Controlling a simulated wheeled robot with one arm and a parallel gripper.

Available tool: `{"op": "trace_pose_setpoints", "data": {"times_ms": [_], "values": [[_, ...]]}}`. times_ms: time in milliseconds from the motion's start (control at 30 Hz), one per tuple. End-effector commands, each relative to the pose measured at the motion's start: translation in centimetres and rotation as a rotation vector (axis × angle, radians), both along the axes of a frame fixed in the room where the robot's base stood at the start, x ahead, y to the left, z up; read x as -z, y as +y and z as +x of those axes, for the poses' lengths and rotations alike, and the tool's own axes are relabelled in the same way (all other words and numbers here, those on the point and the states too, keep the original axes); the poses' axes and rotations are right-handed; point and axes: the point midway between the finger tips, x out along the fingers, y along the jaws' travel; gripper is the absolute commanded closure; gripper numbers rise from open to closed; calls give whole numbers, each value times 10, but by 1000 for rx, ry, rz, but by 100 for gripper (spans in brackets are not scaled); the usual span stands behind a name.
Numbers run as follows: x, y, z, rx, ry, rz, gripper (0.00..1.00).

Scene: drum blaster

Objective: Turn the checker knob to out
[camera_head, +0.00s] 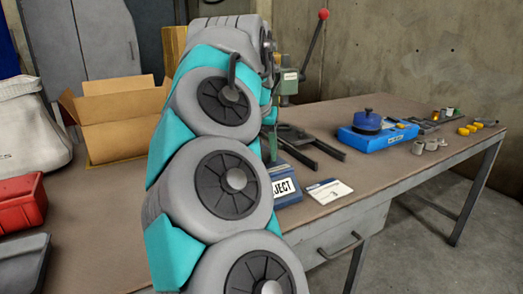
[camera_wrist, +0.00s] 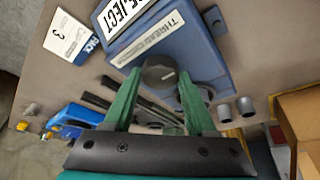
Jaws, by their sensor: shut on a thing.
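In the wrist view, the checker (camera_wrist: 202,58) is a blue box with a label reading "THREAD", the rest partly covered, and a white REJECT sign. Its dark round knob (camera_wrist: 158,68) sits between the green fingers of my gripper (camera_wrist: 160,76). The fingers are shut on the knob, one on each side. A light mark shows on the knob's top, but its exact setting is too small to read. In the head view, the checker (camera_head: 287,199) is partly hidden behind my arm, with "JECT" showing. My gripper and the knob are hidden there.
A white card (camera_head: 329,191) lies beside the checker. A blue tray with a round blue lidded item (camera_head: 367,121) stands farther right, near several small grey and yellow parts. A press with a red-balled lever (camera_head: 315,42) stands behind. An open cardboard box (camera_head: 112,122) is at left.

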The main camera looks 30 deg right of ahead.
Motion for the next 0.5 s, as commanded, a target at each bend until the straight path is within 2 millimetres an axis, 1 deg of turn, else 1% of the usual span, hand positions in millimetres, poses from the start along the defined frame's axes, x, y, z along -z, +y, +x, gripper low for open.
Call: {"op": "trace_pose_setpoints", "data": {"times_ms": [33, 67, 300, 500], "values": [[0, 0, 0, 0, 0, 0, 68], [0, 0, 0, 0, 0, 0, 71], [0, 0, 0, 0, 0, 0, 98], [1, 1, 0, -13, 0, 1, 99]]}}
